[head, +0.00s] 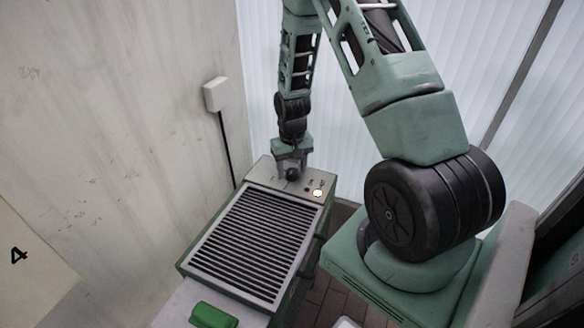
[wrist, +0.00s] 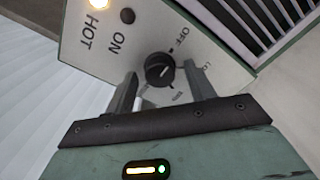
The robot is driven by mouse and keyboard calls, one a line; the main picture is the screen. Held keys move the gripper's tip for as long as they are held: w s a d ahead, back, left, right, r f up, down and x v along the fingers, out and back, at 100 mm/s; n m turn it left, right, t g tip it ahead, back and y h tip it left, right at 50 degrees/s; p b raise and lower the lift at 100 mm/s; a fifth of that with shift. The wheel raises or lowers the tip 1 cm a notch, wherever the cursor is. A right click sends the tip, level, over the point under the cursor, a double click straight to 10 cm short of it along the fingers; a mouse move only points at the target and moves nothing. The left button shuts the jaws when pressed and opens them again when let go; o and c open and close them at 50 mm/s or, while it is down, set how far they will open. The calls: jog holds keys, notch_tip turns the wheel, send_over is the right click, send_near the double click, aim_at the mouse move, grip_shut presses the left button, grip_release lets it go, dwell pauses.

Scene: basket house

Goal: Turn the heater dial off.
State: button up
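The heater (head: 186,262) is a green and grey box with a dark slatted grille and a control panel at its far end. Its black round dial (wrist: 160,69) sits on the panel beside the printed OFF; a pale mark shows on its face, but I cannot tell which setting it points to. The dial also shows in the head view (head: 292,175). My gripper (head: 291,161) is over the panel, pointing down at the dial. In the wrist view my gripper (wrist: 160,76) is open, one finger on each side of the dial, with gaps visible.
A lit HOT lamp (wrist: 97,4) and a small black ON button (wrist: 127,16) are on the panel. A white wall box (head: 215,94) with a black cable is left of the heater. A green object (head: 213,316) lies near the front. Walls stand close at left and behind.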

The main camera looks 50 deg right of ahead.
aim_at(292, 171)
notch_tip(292, 171, up, 17)
jog(key=shift+r, duration=0.2)
dwell(0.5)
dwell(0.5)
jog(key=s+a+r+n+p, duration=0.1)
jog(key=a+r+n, duration=0.15)
jog(key=a, duration=0.75)
jog(key=s+a+r+n+p, duration=0.1)
jog(key=s+a+r+n, duration=0.15)
jog(key=a, duration=0.75)
jog(key=s+a+r+n, duration=0.3)
jog(key=s+a+n, duration=0.4)
jog(key=s+a, duration=0.8)
jog(key=shift+s+n+y+p, duration=0.3)
jog(key=shift+s+p, duration=0.1)
jog(key=shift+s, duration=0.75)
